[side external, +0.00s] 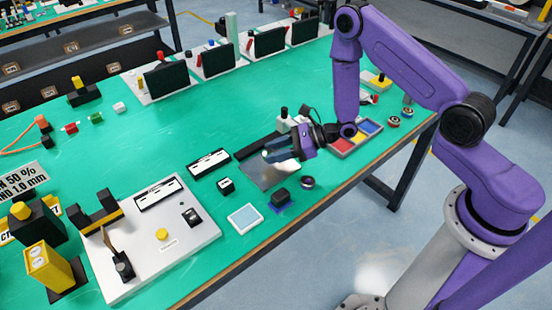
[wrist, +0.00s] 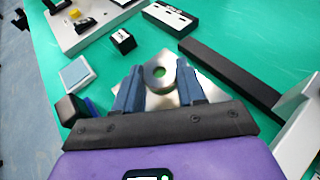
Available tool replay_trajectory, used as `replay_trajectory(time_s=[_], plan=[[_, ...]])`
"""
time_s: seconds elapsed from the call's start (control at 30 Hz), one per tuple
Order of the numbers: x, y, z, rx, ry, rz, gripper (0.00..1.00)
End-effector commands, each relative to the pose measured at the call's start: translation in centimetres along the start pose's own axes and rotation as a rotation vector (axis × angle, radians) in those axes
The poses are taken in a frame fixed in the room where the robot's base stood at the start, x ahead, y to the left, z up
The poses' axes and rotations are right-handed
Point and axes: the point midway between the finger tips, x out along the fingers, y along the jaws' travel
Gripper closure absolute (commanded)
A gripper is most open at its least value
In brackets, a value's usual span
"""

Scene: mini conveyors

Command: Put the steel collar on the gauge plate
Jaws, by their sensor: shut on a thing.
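My gripper (side external: 272,156) is shut on the steel collar, with its blue fingers on either side of it in the wrist view (wrist: 159,88). The collar (wrist: 159,72) is a shiny grey ring with its round hole facing the camera; in the side view the fingers largely hide it. The gauge plate (side external: 268,177), a flat bright steel plate on the green bench, lies below my gripper. In the wrist view the plate (wrist: 211,89) shows behind and beside the collar. I cannot tell whether the collar touches it.
A long black bar (wrist: 228,74) lies beside the plate. A small black block (side external: 281,196), a dark ring (side external: 307,182) and a pale blue square (side external: 245,218) sit near the front edge. A small black-and-white cube (side external: 227,185) and a white panel (side external: 160,240) are to the left.

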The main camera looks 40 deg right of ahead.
Motion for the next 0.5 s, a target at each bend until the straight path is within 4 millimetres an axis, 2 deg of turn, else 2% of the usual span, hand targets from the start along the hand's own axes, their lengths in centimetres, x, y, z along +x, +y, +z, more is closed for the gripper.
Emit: replay_trajectory(time_s=[0.23, 0.5], plan=[[1.0, 0.0, -2.5, 0.001, 0.001, 0.001, 0.92], [1.1, 0.0, -2.8, 0.0, 0.0, 0.0, 0.92]])
